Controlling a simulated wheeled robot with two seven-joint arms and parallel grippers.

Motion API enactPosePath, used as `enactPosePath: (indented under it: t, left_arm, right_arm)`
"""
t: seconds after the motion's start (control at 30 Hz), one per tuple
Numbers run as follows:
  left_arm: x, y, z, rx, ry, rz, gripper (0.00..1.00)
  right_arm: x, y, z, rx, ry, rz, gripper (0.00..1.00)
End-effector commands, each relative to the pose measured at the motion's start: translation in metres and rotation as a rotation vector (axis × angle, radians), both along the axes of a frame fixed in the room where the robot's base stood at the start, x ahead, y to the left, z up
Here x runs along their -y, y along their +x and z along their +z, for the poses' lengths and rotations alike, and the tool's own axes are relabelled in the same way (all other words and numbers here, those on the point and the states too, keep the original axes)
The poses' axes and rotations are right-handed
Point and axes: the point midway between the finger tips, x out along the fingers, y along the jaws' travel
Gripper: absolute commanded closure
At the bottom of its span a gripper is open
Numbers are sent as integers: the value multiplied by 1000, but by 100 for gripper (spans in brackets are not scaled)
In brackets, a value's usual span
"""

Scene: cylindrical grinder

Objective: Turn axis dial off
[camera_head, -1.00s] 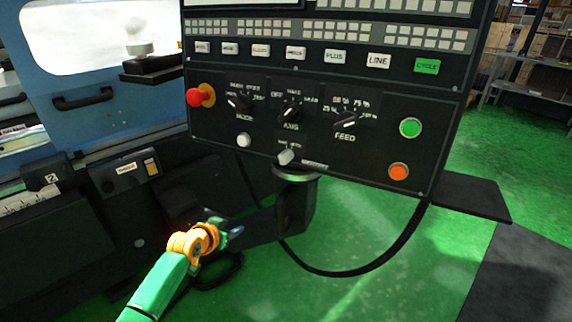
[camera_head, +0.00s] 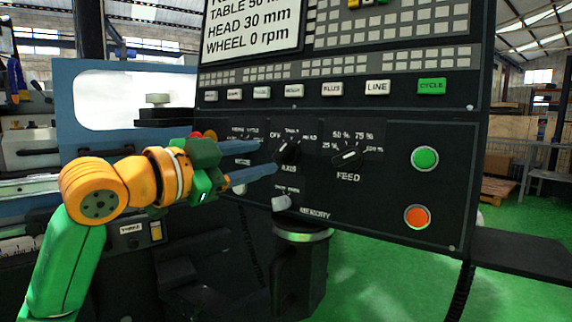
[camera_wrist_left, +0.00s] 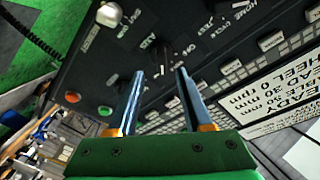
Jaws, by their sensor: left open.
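The axis dial (camera_head: 287,150) is a black knob on the dark control panel (camera_head: 390,205), between the mode and feed dials. Labels OFF, TABLE and HEAD sit around it; its exact pointing is hard to read. My left gripper (camera_head: 269,158) comes in from the left, its two blue fingers apart and empty. The fingertips are just left of the axis dial in the head view. In the left wrist view the dial (camera_wrist_left: 163,58) shows ahead, between and beyond the open fingertips (camera_wrist_left: 160,72). I cannot tell whether they touch it. My right gripper is out of view.
The feed dial (camera_head: 349,155) is to the right, with green (camera_head: 425,158) and orange (camera_head: 417,216) buttons beyond. My gripper partly hides the mode dial and the red knob. A dark shelf (camera_head: 520,253) juts out lower right.

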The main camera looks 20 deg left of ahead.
Motion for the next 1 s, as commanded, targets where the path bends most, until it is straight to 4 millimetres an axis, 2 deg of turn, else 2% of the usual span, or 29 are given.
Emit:
enactPosePath:
  t: [0.1,0.23,0.53,0.57,0.7,0.73,1.0]
  left_arm:
    - [11,24,4,-5,-3,-2,50]
    - [19,42,3,-4,-5,-2,50]
    - [21,50,1,-2,-2,1,50]
    - [21,50,1,-2,-3,1,55]
    - [21,50,1,-3,-3,1,93]
    - [21,50,0,-3,-3,1,100]
    - [21,50,0,-4,-9,3,100]
  right_arm:
    - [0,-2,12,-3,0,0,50]
    - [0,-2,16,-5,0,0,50]
    - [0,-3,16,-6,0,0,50]
    - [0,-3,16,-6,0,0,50]
    - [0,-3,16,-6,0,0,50]
    - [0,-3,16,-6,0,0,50]
    - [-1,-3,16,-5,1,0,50]
